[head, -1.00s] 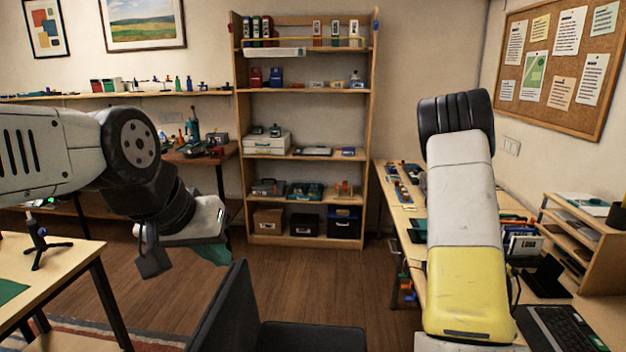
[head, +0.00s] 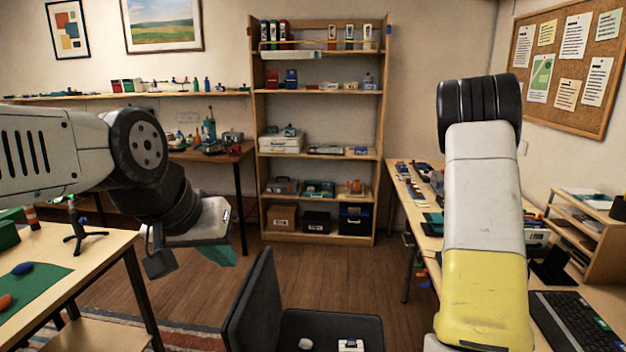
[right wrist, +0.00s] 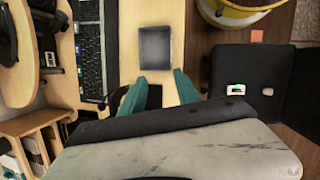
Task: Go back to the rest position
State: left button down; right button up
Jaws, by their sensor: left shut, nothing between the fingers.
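My left gripper (head: 222,254) hangs at the end of my left arm in the head view. Its teal fingers point down, are shut and hold nothing. It is in the air over the floor, to the right of the left table and behind the black chair. My right arm stretches along the right side of the head view, and its gripper is hidden there. In the right wrist view my right gripper (right wrist: 161,84) shows two teal fingers spread apart with nothing between them. A grey tray (right wrist: 155,47) lies on the light wood desk just beyond the fingertips.
The left table (head: 95,262) carries a green mat (head: 45,288) and a small tripod (head: 80,228). A black chair (head: 250,300) stands front centre, small items on its seat. The right desk holds a keyboard (head: 570,322) and an organiser (head: 590,235). A shelf (head: 382,130) stands behind open floor.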

jog(key=s+a+r+t+y, duration=0.1)
jog(key=s+a+r+t, duration=0.1)
jog(key=s+a+r, duration=0.45)
jog(key=s+a+r+t+y, duration=0.2)
jog(key=s+a+r+t, duration=0.1)
jog(key=a, duration=0.6)
jog(key=s+a+r+t+y, duration=0.1)
jog(key=s+a+r+t, duration=0.1)
jog(key=s+a+r, duration=0.45)
jog(key=s+a+f+t, duration=0.2)
jog(key=s+a+f, duration=0.1)
jog(key=s+a, duration=0.3)
jog(key=shift+a+t, duration=0.3)
jog(key=shift+a, duration=0.2)
jog(key=shift+d, duration=0.1)
